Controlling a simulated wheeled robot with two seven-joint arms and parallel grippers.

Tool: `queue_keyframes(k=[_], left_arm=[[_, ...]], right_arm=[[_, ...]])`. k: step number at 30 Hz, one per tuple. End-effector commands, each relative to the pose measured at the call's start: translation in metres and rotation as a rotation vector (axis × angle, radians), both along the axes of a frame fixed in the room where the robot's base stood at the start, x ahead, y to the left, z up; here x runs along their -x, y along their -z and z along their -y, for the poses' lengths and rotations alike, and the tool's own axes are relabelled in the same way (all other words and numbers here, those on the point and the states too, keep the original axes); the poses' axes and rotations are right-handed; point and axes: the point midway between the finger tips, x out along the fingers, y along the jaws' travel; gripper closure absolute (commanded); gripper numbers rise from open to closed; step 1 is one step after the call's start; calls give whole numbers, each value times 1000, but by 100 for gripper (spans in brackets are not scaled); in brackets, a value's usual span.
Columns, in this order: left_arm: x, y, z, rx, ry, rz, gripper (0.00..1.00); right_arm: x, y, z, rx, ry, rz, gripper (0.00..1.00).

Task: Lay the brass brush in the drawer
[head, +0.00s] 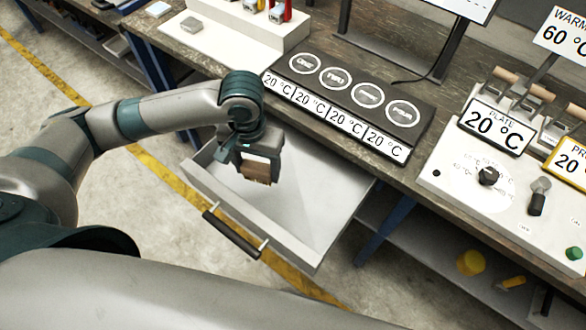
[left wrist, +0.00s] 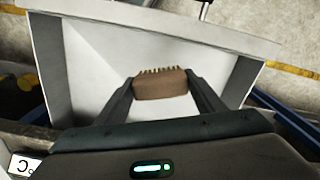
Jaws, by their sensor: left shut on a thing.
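The brass brush (left wrist: 160,87) has a brown block and a row of short golden bristles along its top edge in the left wrist view. My left gripper (left wrist: 160,88) is shut on the brush, one finger at each end. In the head view the left gripper (head: 257,168) holds the brush (head: 256,170) over the left part of the open drawer (head: 318,258). The drawer is pale grey, pulled out from the bench, and looks empty. The height of the brush above its floor is hard to tell. My right gripper is out of view.
The wooden bench (head: 390,175) carries a dark panel (head: 350,95) with round discs and 20 °C labels behind the drawer. A white control box (head: 500,190) stands at the right. The black drawer handle (head: 232,235) faces the open floor.

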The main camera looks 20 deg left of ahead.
Motion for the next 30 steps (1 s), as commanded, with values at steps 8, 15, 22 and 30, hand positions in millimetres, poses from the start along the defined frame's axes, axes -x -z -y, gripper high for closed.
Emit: queue_keyframes(k=[8,15,22,30], left_arm=[[9,31,-1,-4,2,0,59],[10,32,-1,-5,2,1,59],[5,30,1,-4,12,2,59],[-44,10,29,-2,158,5,59]], right_arm=[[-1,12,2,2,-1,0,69],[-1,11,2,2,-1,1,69],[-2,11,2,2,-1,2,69],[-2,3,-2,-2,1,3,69]])
